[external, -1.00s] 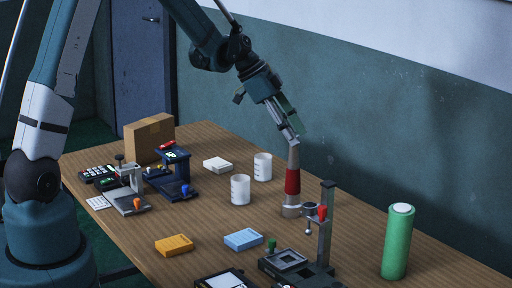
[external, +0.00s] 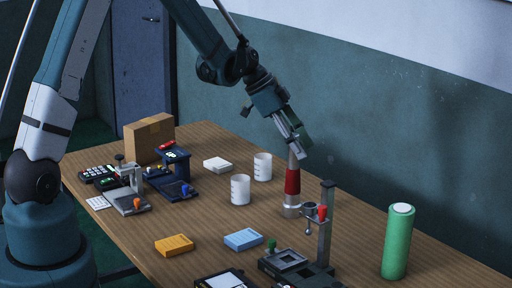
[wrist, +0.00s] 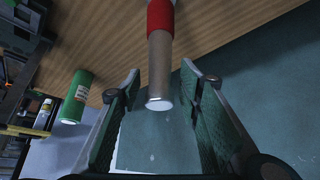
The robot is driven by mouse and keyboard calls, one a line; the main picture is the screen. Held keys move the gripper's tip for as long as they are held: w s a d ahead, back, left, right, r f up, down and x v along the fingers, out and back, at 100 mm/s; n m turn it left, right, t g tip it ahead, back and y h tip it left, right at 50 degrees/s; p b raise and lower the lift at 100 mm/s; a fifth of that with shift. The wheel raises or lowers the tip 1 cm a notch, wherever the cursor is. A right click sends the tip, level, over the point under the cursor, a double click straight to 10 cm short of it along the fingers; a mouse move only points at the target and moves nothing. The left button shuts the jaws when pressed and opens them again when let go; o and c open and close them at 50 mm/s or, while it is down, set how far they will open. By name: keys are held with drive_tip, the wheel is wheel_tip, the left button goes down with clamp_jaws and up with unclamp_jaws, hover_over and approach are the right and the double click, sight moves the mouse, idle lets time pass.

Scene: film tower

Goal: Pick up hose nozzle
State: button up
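The hose nozzle (external: 292,181) stands upright on the wooden table, with a metal base, a red middle band and a narrow metal tip. In the wrist view the nozzle (wrist: 160,65) enters from the top, and its pale round end appears between my fingers. My gripper (external: 299,146) is tilted just above and at the nozzle's tip in the external view, where it partly overlaps the tip. In the wrist view my gripper (wrist: 160,85) is open, with its green-padded fingers wide apart on either side of the tip.
A black stand with a red knob (external: 322,213) is close to the nozzle's right. Two white cups (external: 241,190) stand to its left. A green cylinder (external: 397,245) stands at the right. Blue (external: 243,239) and yellow (external: 174,245) blocks lie in front. The wall is behind the table.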

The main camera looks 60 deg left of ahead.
drive_tip(key=shift+x, duration=1.4)
